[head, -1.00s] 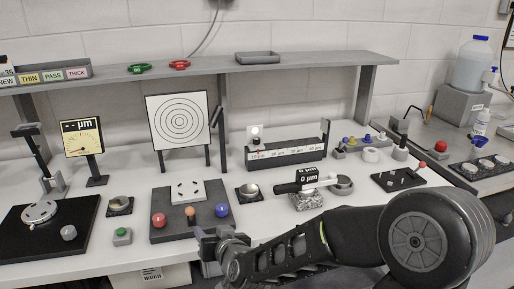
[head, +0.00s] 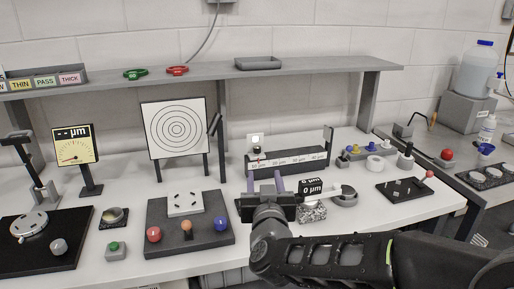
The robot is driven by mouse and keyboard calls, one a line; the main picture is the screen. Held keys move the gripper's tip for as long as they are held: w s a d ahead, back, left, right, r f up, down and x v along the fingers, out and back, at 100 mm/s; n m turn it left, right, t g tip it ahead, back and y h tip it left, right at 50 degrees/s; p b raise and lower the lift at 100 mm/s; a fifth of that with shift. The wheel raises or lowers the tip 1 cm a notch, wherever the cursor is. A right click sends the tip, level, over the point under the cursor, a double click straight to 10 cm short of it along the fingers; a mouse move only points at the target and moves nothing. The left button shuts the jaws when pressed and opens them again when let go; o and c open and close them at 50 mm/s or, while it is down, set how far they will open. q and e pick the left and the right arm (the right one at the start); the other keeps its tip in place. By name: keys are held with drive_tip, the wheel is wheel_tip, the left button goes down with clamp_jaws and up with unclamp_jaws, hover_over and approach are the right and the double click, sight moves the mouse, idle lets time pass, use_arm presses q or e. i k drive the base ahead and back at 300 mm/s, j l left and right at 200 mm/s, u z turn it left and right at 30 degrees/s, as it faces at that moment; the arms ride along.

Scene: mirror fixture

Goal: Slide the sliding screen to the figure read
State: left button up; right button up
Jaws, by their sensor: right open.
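A long dark rail box (head: 290,161) with a white strip of µm labels stands right of centre. A small dark slider-like piece with a knob (head: 257,153) sits at its left end. An upright dark plate (head: 328,138) stands at its right end; I cannot tell which is the sliding screen. My right gripper (head: 265,182) is open and empty, fingers pointing toward the rail, in front of and below its left half. The dial display (head: 73,145) reads "-- µm", and the micrometer display (head: 311,187) reads "0 µm". My left gripper is out of view.
A white target board (head: 178,130) stands behind a grey plate (head: 160,236) with red, orange and blue knobs. The micrometer's granite block (head: 313,213) is close right of my gripper. A grey shelf (head: 215,76) runs above the bench.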

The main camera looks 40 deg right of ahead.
sight(255, 141)
drive_tip(key=i+l, duration=0.7)
